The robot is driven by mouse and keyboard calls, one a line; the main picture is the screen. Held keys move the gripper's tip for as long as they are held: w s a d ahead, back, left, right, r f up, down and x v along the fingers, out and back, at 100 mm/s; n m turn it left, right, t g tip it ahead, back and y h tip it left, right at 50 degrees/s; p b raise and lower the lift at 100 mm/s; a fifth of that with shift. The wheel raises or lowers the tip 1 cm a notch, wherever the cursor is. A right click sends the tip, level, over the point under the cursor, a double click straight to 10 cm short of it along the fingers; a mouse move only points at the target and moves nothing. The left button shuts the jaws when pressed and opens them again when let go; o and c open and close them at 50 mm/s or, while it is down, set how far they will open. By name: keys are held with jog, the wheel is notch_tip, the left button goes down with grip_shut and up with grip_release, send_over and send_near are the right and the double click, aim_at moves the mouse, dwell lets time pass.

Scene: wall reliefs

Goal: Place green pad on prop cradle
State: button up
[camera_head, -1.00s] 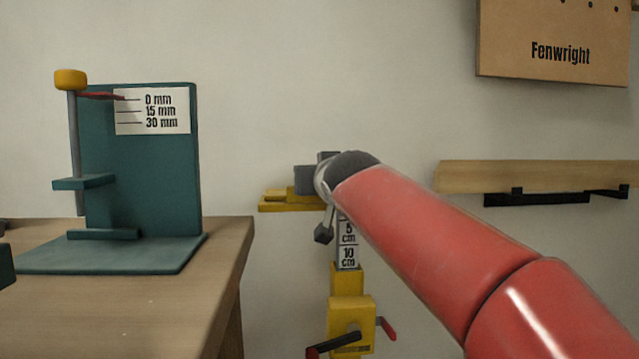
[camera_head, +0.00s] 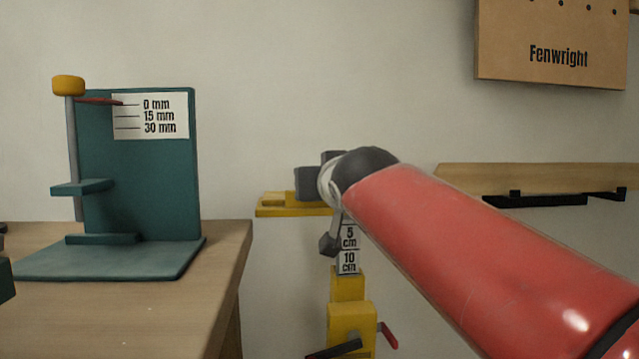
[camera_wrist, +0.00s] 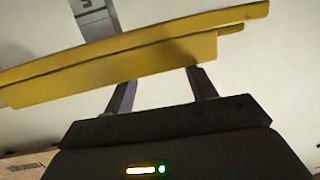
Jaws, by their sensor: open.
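The prop cradle is the yellow, flat-topped head (camera_head: 268,207) of a yellow prop with a 5 cm and 10 cm scale. It also crosses the wrist view as a tilted yellow bar (camera_wrist: 60,82). My gripper (camera_wrist: 162,76) is open, its two dark fingers apart and reaching the cradle's near edge in that picture. I cannot tell whether they touch it. In the head view my gripper (camera_head: 308,183) is a dark grey block at the cradle, its fingers mostly hidden. I see no green pad in either view.
A teal stand (camera_head: 145,190) with a millimetre scale and yellow knob is on the wooden table (camera_head: 150,310) at left. The prop's cranked body (camera_head: 350,318) is below the cradle. A wooden wall rail (camera_head: 540,177) and a Fenwright board (camera_head: 555,40) are at right.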

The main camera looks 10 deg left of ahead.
jog(key=shift+f+v, duration=0.2)
jog(key=shift+v, duration=2.5)
jog(key=s+d+f+m+g+h, duration=0.1)
jog(key=s+d+f+g+h, duration=0.15)
jog(key=d+f, duration=0.5)
jog(key=s+d+f+m+g+h, duration=0.1)
jog(key=s+d+f+g+h, duration=0.1)
jog(key=s+d+f, duration=0.5)
jog(key=s+d+f+g, duration=0.1)
jog(key=s+d+f, duration=0.1)
jog(key=s+f, duration=0.2)
jog(key=s+d+f+m+g+h, duration=0.1)
jog(key=s+f, duration=0.3)
jog(key=f, duration=0.7)
jog(key=s+d+f+m+g, duration=0.1)
jog(key=s+d+f+g, duration=0.2)
jog(key=f, duration=0.4)
jog(key=shift+s+d+f, duration=0.15)
jog(key=shift+s+d, duration=0.4)
jog(key=shift+s, duration=0.25)
